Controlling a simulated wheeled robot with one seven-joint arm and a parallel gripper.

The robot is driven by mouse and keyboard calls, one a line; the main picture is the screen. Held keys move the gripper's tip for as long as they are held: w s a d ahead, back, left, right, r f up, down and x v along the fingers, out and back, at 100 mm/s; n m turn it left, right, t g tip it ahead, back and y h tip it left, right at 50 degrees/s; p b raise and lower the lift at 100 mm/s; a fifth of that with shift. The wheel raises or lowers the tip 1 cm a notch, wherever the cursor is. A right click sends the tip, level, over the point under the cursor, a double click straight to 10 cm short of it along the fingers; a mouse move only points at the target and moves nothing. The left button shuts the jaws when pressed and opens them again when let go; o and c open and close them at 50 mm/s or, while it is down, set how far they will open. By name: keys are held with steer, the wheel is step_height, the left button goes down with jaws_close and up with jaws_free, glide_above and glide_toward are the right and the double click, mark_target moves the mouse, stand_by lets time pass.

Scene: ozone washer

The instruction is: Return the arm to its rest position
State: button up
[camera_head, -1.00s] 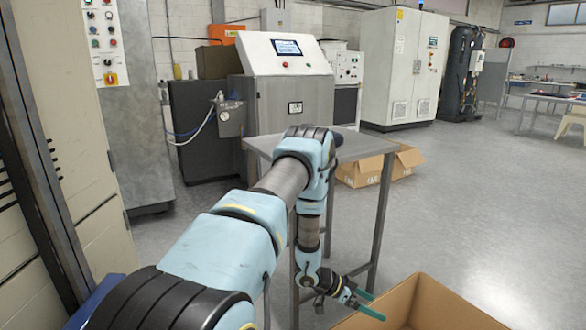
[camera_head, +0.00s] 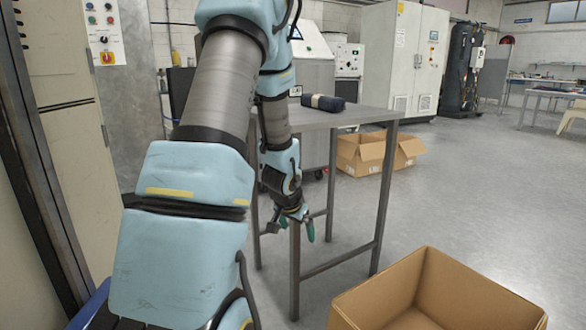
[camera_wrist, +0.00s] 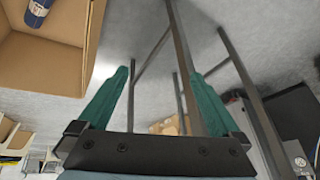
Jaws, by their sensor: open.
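My arm (camera_head: 195,175) is raised and folded in front of the metal table in the head view, its upper part covering much of the machine behind. My gripper (camera_head: 292,222) hangs low beside the table's legs, pointing down. In the wrist view my gripper (camera_wrist: 160,78) shows two green fingers spread apart with nothing between them.
The table (camera_head: 350,115) bears a dark blue bundle with a light band (camera_head: 323,102). An open cardboard box (camera_head: 440,300) stands front right; a blue item (camera_wrist: 38,12) lies in it. Another carton (camera_head: 375,152) sits behind the table.

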steer(key=s+a+r+n+g+y+b, duration=0.1)
steer(key=s+a+n+g+b, duration=0.2)
steer(key=s, duration=0.7)
steer(key=s+a+n+g+y+b, duration=0.1)
steer(key=s+a+n+b, duration=0.3)
steer(key=s, duration=0.5)
step_height(320, 180, up, 37)
steer(key=m+p, duration=0.1)
steer(key=p, duration=3.6)
steer(key=shift+a+r, duration=0.2)
steer(key=shift+a, duration=0.2)
